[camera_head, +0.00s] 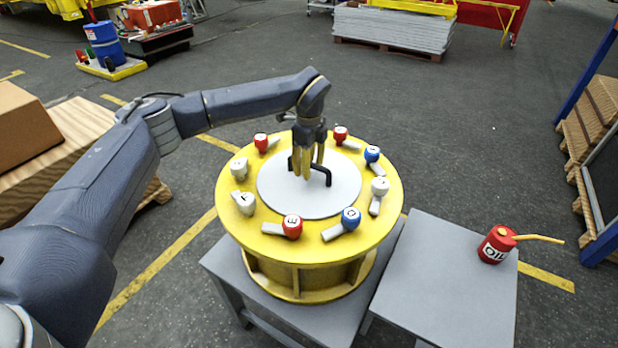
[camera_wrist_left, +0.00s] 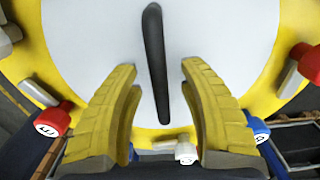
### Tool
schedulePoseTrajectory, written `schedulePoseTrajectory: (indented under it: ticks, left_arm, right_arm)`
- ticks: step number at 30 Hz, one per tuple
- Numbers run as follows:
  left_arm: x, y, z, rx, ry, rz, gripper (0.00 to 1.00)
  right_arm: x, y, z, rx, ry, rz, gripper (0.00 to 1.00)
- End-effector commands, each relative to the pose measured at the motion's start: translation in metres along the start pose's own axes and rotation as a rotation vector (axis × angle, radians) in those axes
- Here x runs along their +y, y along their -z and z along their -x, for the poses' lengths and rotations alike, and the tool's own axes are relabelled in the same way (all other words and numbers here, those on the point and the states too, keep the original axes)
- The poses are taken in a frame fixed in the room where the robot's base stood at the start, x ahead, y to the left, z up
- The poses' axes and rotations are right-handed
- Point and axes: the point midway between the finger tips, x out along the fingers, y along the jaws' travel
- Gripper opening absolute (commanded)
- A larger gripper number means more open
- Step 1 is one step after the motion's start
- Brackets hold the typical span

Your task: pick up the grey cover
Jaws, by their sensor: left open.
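The grey cover (camera_head: 279,194) is a round, light grey disc with a black bar handle (camera_head: 324,172). It lies in the middle of the round yellow part (camera_head: 384,222). In the wrist view the cover (camera_wrist_left: 95,42) fills the middle, and its handle (camera_wrist_left: 155,60) runs lengthwise between the fingers. My left gripper (camera_head: 310,172) points down over the handle. Its yellow fingers stand apart on either side of the handle in the wrist view (camera_wrist_left: 165,100). My right gripper is not in view.
Several red, blue and white knobs with grey levers ring the cover, such as a red one (camera_head: 292,225) and a blue one (camera_head: 351,217). The yellow part stands on a grey table (camera_head: 228,272). A red oil can (camera_head: 496,245) sits on a second grey table (camera_head: 437,285) at right.

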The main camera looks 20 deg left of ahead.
Motion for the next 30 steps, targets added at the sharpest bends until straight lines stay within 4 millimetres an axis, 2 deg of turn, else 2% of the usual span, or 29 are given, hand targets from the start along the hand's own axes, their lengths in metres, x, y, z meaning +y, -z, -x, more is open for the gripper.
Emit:
schedulePoseTrajectory:
  ticks: [12, 22, 30]
  left_arm:
    - [-0.0001, 0.0001, -0.0012, 0.000, 0.000, 0.000, 0.41]
    - [-0.0001, 0.0001, -0.0010, 0.000, 0.000, 0.000, 0.02]
    - [-0.0002, 0.0001, -0.0008, 0.000, 0.001, 0.000, 0.00]
  right_arm:
    - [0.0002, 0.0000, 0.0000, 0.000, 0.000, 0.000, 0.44]
    - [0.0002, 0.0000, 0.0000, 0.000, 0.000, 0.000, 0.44]
    - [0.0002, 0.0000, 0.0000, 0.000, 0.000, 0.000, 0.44]
